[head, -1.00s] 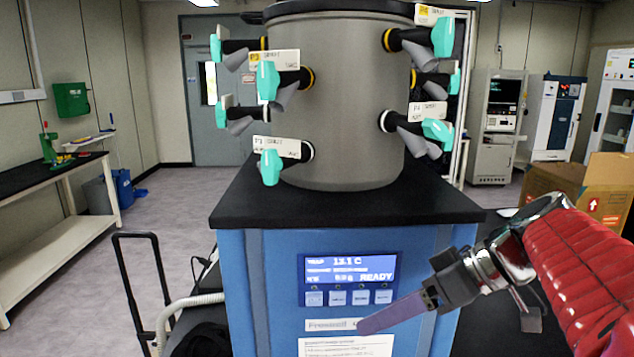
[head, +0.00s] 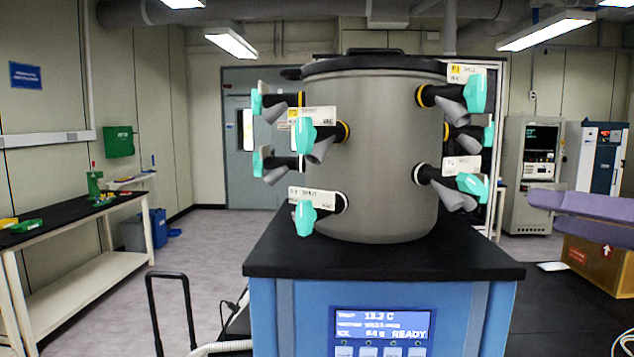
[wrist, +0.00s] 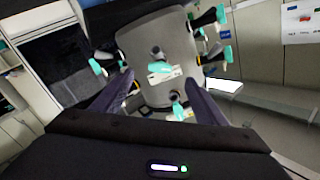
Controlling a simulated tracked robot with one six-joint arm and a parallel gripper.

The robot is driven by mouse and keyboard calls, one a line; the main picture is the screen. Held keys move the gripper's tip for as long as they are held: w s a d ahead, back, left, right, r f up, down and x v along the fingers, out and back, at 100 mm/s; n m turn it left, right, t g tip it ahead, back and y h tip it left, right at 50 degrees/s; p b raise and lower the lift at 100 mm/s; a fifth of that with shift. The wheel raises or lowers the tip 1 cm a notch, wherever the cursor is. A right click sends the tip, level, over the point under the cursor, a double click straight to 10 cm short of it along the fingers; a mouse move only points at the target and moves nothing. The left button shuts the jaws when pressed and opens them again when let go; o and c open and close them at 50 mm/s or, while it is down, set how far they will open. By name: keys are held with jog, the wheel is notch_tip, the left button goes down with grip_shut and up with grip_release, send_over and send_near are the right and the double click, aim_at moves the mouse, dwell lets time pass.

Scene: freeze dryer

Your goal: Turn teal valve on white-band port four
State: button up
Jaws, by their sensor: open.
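A grey drum chamber (head: 385,150) carries black ports with teal valves in two rows. Upper ports have yellow bands, lower ones white bands. White-band valves show at front left (head: 305,217), at right (head: 472,186) and at far left (head: 259,160). Their label numbers are too small to read, so I cannot tell which is four. My gripper (head: 543,210) is at the right edge, its purple fingers open and empty, pointing left and apart from the drum. In the wrist view the open fingers (wrist: 160,78) frame the drum, with several teal valves beyond.
The drum stands on a black-topped blue cabinet (head: 385,258) with a display (head: 382,325). A cardboard box (head: 600,262) is at the right, behind my fingers. A workbench (head: 75,215) is at left, and a black handle (head: 168,280) stands left of the cabinet.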

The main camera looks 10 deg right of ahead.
aim_at(476, 186)
jog(key=shift+s+d+r+t, duration=0.3)
jog(key=shift+s+r, duration=0.1)
jog(key=shift+r, duration=0.2)
jog(key=shift+w, duration=0.15)
jog(key=shift+x, duration=6.75)
jog(key=shift+f, duration=0.1)
jog(key=shift+c, duration=0.3)
jog(key=shift+d, duration=0.15)
jog(key=c, duration=1)
